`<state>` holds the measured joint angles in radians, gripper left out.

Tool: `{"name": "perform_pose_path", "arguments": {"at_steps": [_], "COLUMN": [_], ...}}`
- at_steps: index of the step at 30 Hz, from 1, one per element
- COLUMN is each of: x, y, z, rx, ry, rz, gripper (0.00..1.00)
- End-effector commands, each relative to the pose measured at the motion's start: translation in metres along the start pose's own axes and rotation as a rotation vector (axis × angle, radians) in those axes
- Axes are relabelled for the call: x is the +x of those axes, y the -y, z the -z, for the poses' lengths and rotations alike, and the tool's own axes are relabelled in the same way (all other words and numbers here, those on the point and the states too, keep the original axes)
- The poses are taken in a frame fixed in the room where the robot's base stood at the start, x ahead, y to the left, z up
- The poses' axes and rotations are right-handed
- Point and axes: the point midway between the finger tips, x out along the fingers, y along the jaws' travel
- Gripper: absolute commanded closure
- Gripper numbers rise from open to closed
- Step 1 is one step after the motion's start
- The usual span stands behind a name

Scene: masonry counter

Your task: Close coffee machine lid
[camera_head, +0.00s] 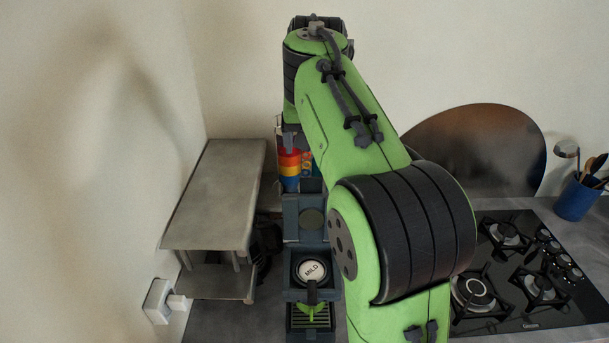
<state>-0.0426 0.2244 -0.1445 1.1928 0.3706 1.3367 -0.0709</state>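The coffee machine (295,297) is a narrow dark blue-grey body on the counter, just left of my arm. A round white disc marked "MILD" (311,270) sits in its top, with a dark handle-like piece in front. Behind the disc stands a blue-grey panel with a dull round patch (311,219), which looks like the lid raised open. My arm hides the machine's right side. My arm reaches over and beyond the machine. Some dark parts at its far end, likely my gripper (290,137), show above the colored stack; its fingers cannot be made out.
A stack of red, yellow and blue items (289,168) stands behind the machine. A grey metal shelf (215,200) is at left. A black gas hob (520,275) and a blue utensil pot (577,199) are at right. A round dark board (480,150) leans on the wall.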

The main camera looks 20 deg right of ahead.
Motion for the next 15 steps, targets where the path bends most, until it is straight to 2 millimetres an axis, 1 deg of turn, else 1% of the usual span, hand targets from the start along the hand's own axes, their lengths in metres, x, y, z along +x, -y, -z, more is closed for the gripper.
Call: {"name": "perform_pose_path", "arguments": {"at_steps": [1, 6, 12, 15], "x": [0.017, 0.062, 0.111, 0.130], "y": [-0.002, -0.001, -0.001, 0.000], "z": [-0.003, -0.004, -0.004, -0.004], "rx": [0.003, 0.001, 0.001, 0.000], "ry": [0.005, 0.006, 0.004, 0.004], "rz": [-0.002, -0.001, 0.000, 0.001], "gripper": [0.19, 0.19, 0.19, 0.19]}}
